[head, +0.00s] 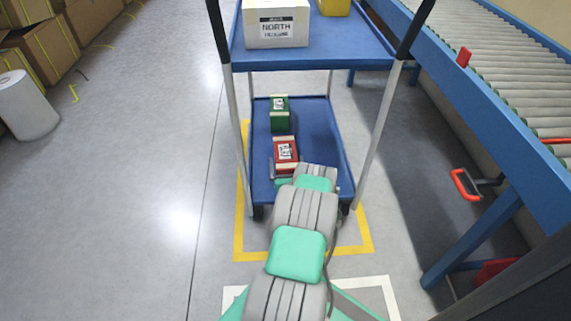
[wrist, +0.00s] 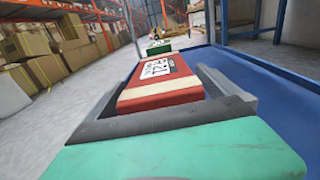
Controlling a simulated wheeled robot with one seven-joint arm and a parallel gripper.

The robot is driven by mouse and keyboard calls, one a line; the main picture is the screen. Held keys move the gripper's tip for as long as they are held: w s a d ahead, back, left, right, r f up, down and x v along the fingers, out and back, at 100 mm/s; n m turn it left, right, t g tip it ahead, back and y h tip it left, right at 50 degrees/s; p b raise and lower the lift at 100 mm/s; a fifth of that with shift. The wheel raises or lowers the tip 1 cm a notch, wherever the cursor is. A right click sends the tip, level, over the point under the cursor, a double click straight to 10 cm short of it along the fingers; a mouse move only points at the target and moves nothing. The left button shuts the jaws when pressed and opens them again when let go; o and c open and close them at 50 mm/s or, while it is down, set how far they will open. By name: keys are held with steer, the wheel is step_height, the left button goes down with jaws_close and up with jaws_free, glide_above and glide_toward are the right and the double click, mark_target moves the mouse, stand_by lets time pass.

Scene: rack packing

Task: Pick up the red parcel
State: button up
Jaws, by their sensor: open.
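The red parcel (head: 286,153) lies on the lower blue shelf of the cart (head: 322,134), with a white label on top and pale bands at its ends. In the wrist view the red parcel (wrist: 158,88) sits between the two grey fingers of my gripper (wrist: 168,72). The fingers are open, one along each side of the parcel. A gap shows beside the right finger; contact on the left side is hard to tell. In the head view my wrist hides most of the gripper.
A green parcel (head: 280,113) lies behind the red one on the same shelf. The upper shelf (head: 312,55) carries a white box marked NORTH (head: 276,24) and a yellow item (head: 334,7). Cart posts flank my arm. A roller conveyor (head: 500,80) stands right; open floor lies left.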

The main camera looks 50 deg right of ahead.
steer(key=x, duration=0.3)
steer(key=shift+f, duration=0.1)
steer(key=c, duration=1.8)
steer(key=shift+c, duration=0.7)
